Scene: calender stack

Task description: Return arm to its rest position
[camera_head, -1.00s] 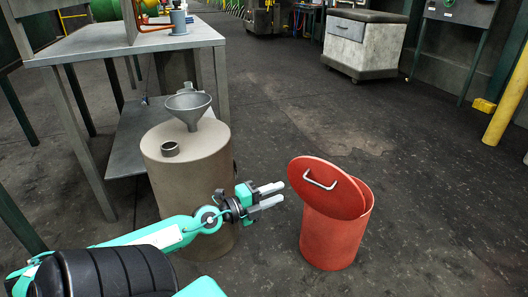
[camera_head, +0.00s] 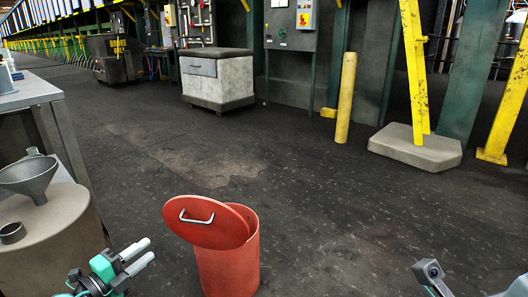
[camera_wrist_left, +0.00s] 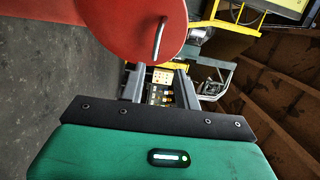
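My left gripper (camera_head: 147,251) is at the lower left of the head view, its two pale fingers apart with nothing between them. They point right, toward a red bin (camera_head: 228,268), and are apart from it. The bin's red lid (camera_head: 208,222) with a metal handle is tilted open. In the left wrist view the fingers (camera_wrist_left: 158,88) are spread, and the red lid (camera_wrist_left: 125,22) fills the upper part. Part of my right arm shows at the bottom right edge of the head view; its fingers cannot be made out.
A tan drum (camera_head: 55,245) with a grey funnel (camera_head: 30,176) stands left of my left gripper. A metal table (camera_head: 30,93) is behind it. A grey cabinet (camera_head: 217,80), a yellow post (camera_head: 346,97) and a concrete-based yellow stand (camera_head: 415,148) are farther back. The middle floor is clear.

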